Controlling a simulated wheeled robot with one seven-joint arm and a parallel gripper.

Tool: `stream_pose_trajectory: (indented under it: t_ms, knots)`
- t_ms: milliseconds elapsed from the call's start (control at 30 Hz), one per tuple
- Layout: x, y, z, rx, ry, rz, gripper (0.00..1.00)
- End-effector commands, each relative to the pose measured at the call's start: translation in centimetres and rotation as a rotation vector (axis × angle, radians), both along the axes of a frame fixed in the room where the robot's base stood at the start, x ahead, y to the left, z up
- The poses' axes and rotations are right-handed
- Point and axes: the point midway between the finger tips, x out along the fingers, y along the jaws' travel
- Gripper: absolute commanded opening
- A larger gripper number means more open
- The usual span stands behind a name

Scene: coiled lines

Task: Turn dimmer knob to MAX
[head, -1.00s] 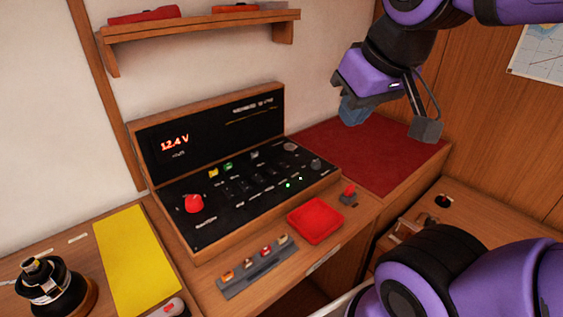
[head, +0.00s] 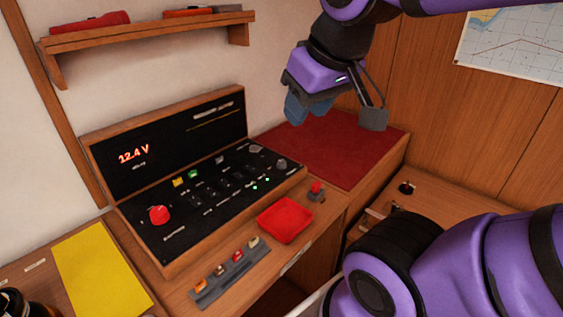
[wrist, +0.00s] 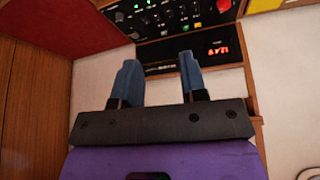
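The black switch panel (head: 213,198) sits in a wooden case on the counter. Two grey knobs are at its right end, one at the back (head: 254,149) and one nearer the right edge (head: 281,163); I cannot read which is the dimmer or where MAX is. A large red knob (head: 158,215) is at the panel's left. My gripper (head: 308,107) is above and to the right of the panel, over the dark red mat, touching nothing. In the wrist view its two blue fingers (wrist: 159,66) are apart and empty, with the panel upside down beyond them.
The upright display (head: 133,155) reads about 12.4 V behind the panel. A red tray (head: 285,220), a small red-topped lever (head: 316,190) and a grey strip of switches (head: 230,273) lie in front. A shelf (head: 150,36) hangs above. The red mat (head: 340,150) is clear.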

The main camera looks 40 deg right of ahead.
Motion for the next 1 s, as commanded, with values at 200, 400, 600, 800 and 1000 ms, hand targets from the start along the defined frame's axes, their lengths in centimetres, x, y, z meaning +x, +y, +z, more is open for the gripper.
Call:
stream_pose_trajectory:
  t_ms: [200,400,600,800,1000]
  knots:
    - [4.4,-1.0,-0.1,-0.145,0.079,0.146,0.61]
    - [9.6,-2.7,-1.1,-0.28,0.179,0.345,0.61]
    - [14.7,-4.8,-3.2,-0.371,0.276,0.564,0.61]
    - [19.5,-7.5,-6.2,-0.421,0.361,0.798,0.61]
    - [23.8,-10.5,-10.3,-0.434,0.416,1.039,0.61]
